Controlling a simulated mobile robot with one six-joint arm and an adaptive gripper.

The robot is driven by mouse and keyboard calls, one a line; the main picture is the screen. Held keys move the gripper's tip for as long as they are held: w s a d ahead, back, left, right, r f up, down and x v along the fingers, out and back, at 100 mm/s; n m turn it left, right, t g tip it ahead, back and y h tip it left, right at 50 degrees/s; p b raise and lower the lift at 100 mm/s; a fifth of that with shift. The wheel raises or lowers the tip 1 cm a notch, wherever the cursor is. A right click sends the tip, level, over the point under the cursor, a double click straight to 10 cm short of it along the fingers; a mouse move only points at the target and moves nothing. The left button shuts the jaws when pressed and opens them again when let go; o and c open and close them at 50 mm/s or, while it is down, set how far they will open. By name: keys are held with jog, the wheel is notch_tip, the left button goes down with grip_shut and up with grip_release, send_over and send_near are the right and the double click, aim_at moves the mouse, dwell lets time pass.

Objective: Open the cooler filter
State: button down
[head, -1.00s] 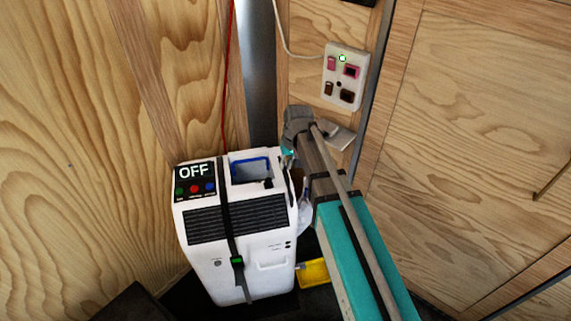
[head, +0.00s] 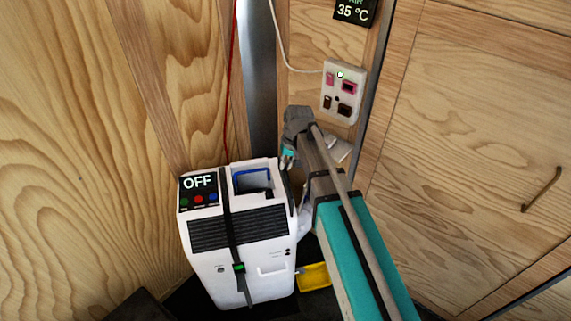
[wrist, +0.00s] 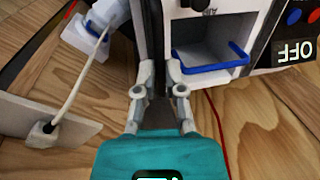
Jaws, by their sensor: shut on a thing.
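The white cooler (head: 240,258) stands upright in the corner, with a blue-rimmed opening (head: 252,182) in its top and a display reading OFF (head: 198,183). Both also show upside down in the wrist view, with the opening (wrist: 210,62) close to the right of my fingers. My gripper (head: 287,158) is at the cooler's rear right top edge. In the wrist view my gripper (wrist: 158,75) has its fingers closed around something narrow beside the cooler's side. What it is cannot be made out clearly. No part is plainly recognisable as the filter; my arm hides much of the cooler's right side.
A socket panel (head: 343,92) is on the wall above my gripper, with a white cable. A red cord (head: 229,90) hangs behind the cooler. A yellow object (head: 314,276) lies at its right foot. Wooden walls stand close on both sides.

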notch_tip(320, 180, up, 17)
jog(key=p, duration=1.5)
jog(key=shift+p, duration=0.35)
jog(key=c, duration=0.7)
grip_release()
jog(key=shift+f, duration=0.15)
